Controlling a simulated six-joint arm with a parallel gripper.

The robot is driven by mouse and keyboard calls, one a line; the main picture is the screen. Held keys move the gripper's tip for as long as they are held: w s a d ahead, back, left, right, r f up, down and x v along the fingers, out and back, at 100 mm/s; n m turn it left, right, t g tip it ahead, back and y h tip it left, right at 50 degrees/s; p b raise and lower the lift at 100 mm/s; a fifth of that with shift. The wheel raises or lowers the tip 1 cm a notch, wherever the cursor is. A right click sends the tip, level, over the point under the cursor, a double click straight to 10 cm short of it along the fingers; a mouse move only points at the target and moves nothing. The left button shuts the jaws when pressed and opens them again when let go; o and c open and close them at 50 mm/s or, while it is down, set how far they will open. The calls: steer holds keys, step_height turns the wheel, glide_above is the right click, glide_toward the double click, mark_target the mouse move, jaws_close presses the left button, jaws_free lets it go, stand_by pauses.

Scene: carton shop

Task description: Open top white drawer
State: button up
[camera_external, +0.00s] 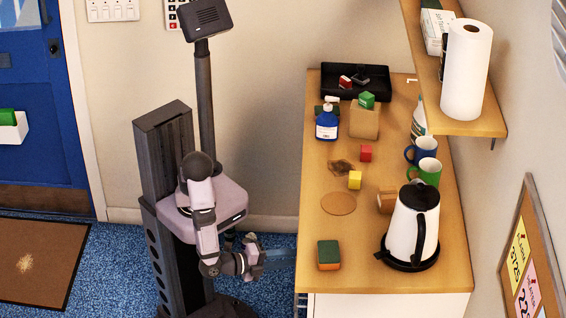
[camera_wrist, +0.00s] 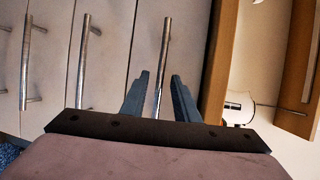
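In the wrist view, the white drawer fronts appear turned sideways, with the wooden counter edge at the right. The top white drawer (camera_wrist: 188,42) is the one beside that edge, and it looks closed. Its metal bar handle (camera_wrist: 166,42) runs between the two blue-grey fingers of my gripper (camera_wrist: 160,78). The fingers are open, one on each side of the handle in the picture; I cannot tell whether either touches it. In the external view my gripper (camera_external: 278,259) is low at the left side of the counter, and the drawer fronts are mostly hidden from there.
Two lower drawer handles (camera_wrist: 85,50) (camera_wrist: 27,62) are left of the top one in the wrist view. The wooden counter (camera_external: 335,238) holds a sponge (camera_external: 329,255), a white kettle (camera_external: 413,228), mugs, coloured blocks, a bottle and a black tray (camera_external: 330,83). Blue carpet lies below.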

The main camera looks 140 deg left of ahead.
steer(key=shift+a, duration=0.15)
steer(key=shift+c, duration=0.4)
jaws_close()
steer(key=s+d, duration=1.3)
steer(key=shift+s+d, duration=0.2)
steer(key=shift+d, duration=0.1)
steer(key=shift+o, duration=0.4)
jaws_free()
steer(key=v, duration=0.7)
steer(key=shift+d, duration=0.1)
